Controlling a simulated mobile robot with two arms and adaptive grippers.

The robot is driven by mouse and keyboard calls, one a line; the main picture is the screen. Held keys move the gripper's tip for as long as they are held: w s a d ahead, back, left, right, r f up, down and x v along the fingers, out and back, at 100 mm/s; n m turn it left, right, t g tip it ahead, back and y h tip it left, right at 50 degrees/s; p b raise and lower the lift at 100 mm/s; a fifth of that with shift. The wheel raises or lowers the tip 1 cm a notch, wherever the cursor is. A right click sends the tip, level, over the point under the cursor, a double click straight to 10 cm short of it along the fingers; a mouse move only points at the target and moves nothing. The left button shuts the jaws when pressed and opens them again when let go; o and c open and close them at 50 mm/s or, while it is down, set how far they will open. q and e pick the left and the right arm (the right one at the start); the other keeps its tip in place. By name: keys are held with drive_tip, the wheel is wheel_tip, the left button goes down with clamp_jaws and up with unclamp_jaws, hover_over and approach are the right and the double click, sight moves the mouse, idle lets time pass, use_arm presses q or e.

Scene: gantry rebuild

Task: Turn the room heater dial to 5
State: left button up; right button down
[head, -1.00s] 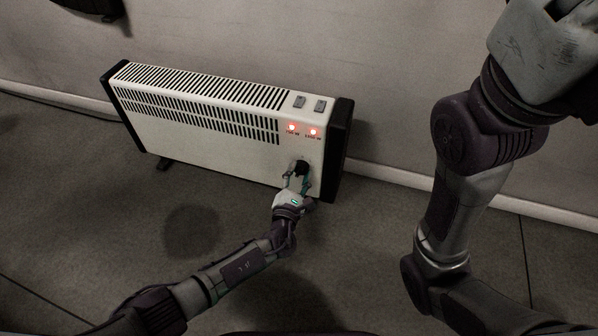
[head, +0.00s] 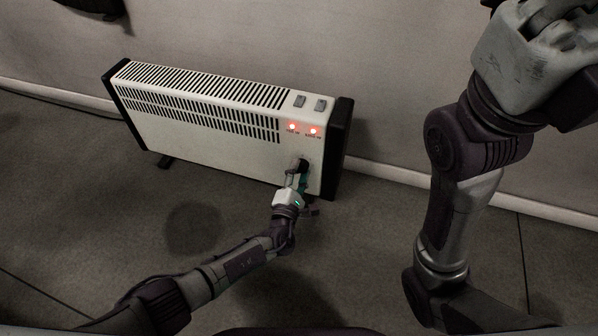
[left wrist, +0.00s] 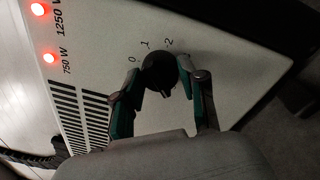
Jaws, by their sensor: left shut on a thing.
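The room heater (head: 200,148) is a long white panel heater with black ends. Its black round dial (head: 302,163) is low on the front face near the right end. In the left wrist view the dial (left wrist: 159,71) has the printed marks 0, 1 and 2 along its upper side; other marks are hidden or not visible, and its exact setting cannot be read. My left gripper (head: 297,172) is shut on the dial, with one finger on each side in the left wrist view (left wrist: 160,80). My right arm shows at the right, but its gripper is out of view.
Two red lamps (head: 302,129) glow on the heater, labelled 750 W and 1250 W in the wrist view. Two grey rocker switches (head: 310,103) are on top. The heater stands on dark floor (head: 365,250) before a pale wall (head: 250,40). Floor in front is clear.

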use_arm(q)
drive_tip(key=o, duration=1)
drive_tip(key=shift+f, duration=0.1)
drive_tip(key=shift+o, duration=0.7)
drive_tip(key=v, duration=0.7)
drive_tip(key=shift+s, duration=0.25)
drive_tip(key=shift+a, duration=0.1)
